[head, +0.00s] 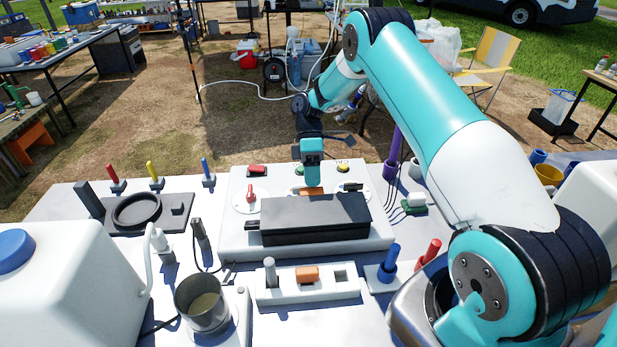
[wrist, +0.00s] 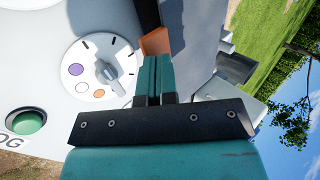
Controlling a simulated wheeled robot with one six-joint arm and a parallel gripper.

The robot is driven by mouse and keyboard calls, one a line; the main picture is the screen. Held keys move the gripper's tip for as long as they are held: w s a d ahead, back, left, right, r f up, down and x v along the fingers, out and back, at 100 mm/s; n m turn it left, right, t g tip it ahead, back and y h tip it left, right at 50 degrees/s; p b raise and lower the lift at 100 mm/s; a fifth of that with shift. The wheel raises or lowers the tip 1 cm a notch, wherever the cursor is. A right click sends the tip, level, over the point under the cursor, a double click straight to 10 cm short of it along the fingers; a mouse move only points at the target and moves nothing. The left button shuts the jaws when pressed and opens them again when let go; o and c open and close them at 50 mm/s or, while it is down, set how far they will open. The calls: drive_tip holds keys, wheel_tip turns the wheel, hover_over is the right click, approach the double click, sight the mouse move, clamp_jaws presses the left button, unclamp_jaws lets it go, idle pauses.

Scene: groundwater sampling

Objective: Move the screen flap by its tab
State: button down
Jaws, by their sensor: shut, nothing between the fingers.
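The screen flap (head: 315,212) is a dark, flat cover lying over a black box-like housing on the front of a white control unit. An orange strip (head: 312,190), which looks like its tab, shows at the flap's far edge. In the wrist view an orange piece (wrist: 155,42) shows just beyond the fingertips, beside a dark edge (wrist: 147,14). My gripper (head: 312,182) points down at the far edge of the flap, close to the orange strip. Its teal fingers (wrist: 153,62) are together with nothing between them. Whether they touch the tab I cannot tell.
A selector dial (wrist: 105,68) and a green button (wrist: 28,122) are close to my fingers. A red-handled dial (head: 250,193) and a yellow button (head: 343,169) are on the unit. A white holder (head: 345,290) and a metal cup (head: 203,303) stand in front.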

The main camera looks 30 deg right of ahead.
sight(312, 193)
wheel_tip(312, 193, down, 3)
drive_tip(key=shift+w+r+b, duration=0.15)
drive_tip(key=shift+r+b, duration=0.05)
drive_tip(key=shift+b, duration=0.6)
drive_tip(key=shift+f+b, duration=1.2)
